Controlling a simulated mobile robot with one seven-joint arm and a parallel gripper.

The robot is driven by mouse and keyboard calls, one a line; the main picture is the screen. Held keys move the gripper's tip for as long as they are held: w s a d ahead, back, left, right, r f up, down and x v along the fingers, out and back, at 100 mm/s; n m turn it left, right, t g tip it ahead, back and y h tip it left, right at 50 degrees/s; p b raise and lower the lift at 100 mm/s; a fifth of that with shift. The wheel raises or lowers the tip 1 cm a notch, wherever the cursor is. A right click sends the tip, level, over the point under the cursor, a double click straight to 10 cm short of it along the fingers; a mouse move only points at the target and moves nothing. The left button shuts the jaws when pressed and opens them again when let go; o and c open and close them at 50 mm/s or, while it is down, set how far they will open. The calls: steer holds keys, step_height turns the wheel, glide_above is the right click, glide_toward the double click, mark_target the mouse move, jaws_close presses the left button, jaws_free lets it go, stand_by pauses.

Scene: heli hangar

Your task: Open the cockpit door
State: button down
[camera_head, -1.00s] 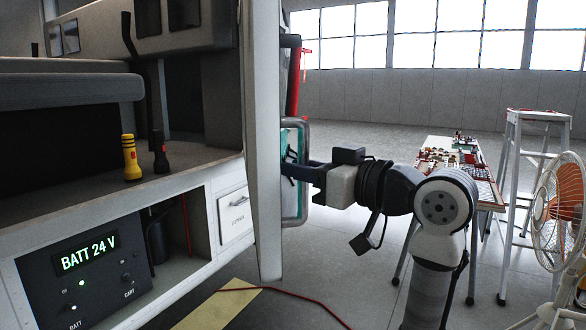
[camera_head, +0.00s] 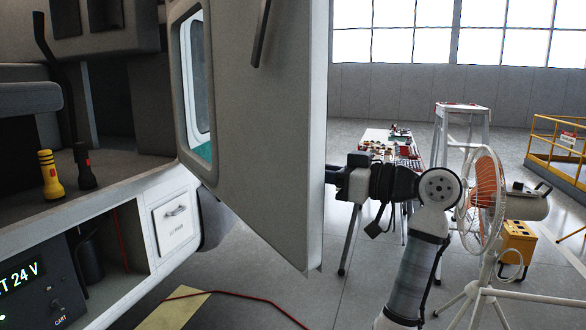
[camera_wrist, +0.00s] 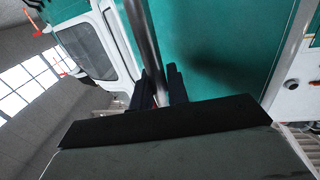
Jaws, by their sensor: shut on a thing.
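The cockpit door (camera_head: 262,130) stands open in the head view, its pale inner face and edge turned toward me, with a window at its upper left. My gripper (camera_head: 332,177) is at the door's right edge, its fingertips hidden behind that edge. In the wrist view the door's green outer skin (camera_wrist: 215,45) fills the middle and right. There my gripper (camera_wrist: 160,88) is shut on a grey metal bar, the door handle (camera_wrist: 143,40), with one dark finger on each side of it.
The cabin floor holds a yellow flashlight (camera_head: 50,175) and a dark flashlight (camera_head: 84,166). A red cable (camera_head: 250,296) lies on the hangar floor below the door. A fan (camera_head: 485,200) stands close right of my arm, with a parts table (camera_head: 375,139) behind.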

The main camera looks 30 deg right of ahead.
steer(key=shift+w+d+p, duration=0.15)
steer(key=shift+d+p, duration=0.3)
steer(key=shift+d, duration=1.45)
steer(key=c, duration=1.4)
jaws_free()
steer(key=shift+c, duration=0.2)
steer(key=b+v, duration=0.4)
steer(key=v, duration=1)
